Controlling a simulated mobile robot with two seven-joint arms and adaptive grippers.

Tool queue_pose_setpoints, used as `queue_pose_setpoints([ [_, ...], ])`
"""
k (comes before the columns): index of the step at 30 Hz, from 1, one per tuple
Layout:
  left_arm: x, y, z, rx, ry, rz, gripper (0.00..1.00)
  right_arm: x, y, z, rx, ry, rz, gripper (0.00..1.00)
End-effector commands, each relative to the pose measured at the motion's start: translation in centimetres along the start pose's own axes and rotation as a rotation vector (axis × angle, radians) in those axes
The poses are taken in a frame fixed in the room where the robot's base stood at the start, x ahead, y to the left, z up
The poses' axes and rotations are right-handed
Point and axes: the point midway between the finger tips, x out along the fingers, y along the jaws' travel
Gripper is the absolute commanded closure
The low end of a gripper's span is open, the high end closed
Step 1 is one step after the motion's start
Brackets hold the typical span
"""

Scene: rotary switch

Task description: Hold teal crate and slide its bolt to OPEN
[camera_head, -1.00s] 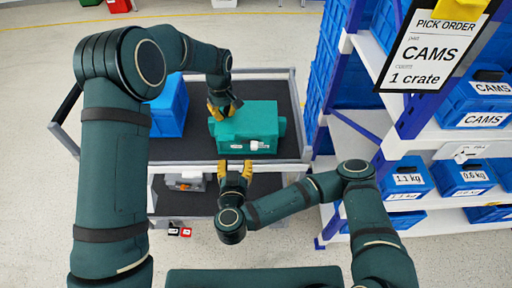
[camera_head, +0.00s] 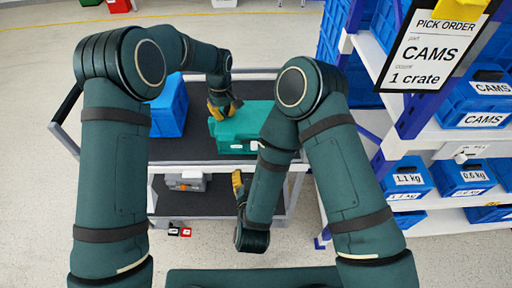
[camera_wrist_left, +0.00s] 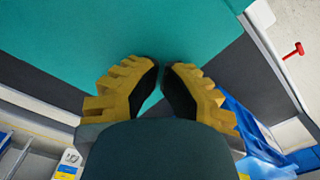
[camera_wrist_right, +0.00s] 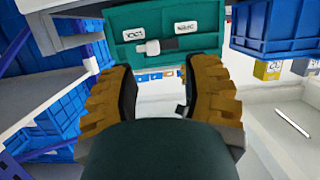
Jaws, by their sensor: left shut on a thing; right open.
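The teal crate (camera_head: 232,130) sits on the upper deck of the cart. My left gripper (camera_head: 224,108) is shut on its left end; the left wrist view shows the fingertips (camera_wrist_left: 160,78) close together at the teal wall. My right gripper (camera_head: 239,187) is open and empty in front of the crate, below deck level. In the right wrist view, the crate's front (camera_wrist_right: 197,18) lies ahead of the open fingers (camera_wrist_right: 158,78), apart from them. It carries a bolt with a white knob (camera_wrist_right: 150,46) nearer the left of two white labels, whose words I cannot read. My right arm hides the crate's right end in the head view.
The dark cart deck (camera_head: 190,145) also holds a blue bin (camera_head: 168,107) left of the crate. A grey item (camera_head: 186,181) lies on the lower shelf. Shelving with blue bins (camera_head: 462,178) and a CAMS order sign (camera_head: 432,50) stand on the right.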

Motion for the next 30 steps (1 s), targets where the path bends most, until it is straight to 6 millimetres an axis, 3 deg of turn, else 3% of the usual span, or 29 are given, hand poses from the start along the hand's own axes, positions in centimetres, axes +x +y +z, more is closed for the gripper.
queue_pose_setpoints([
  [8, 0.4, -0.2, 0.1, 0.000, -0.006, -0.007, 1.00, 0.6, 1.1, -1.4, 0.035, 0.032, 0.041, 0.52],
  [21, 0.4, -0.2, 0.1, 0.000, -0.006, -0.007, 1.00, 5.8, 1.3, -1.6, 0.035, 0.033, 0.040, 0.52],
  [30, 0.4, -0.2, 0.1, 0.000, -0.006, -0.007, 1.00, 7.9, 1.3, -1.6, 0.034, 0.031, 0.038, 0.52],
])
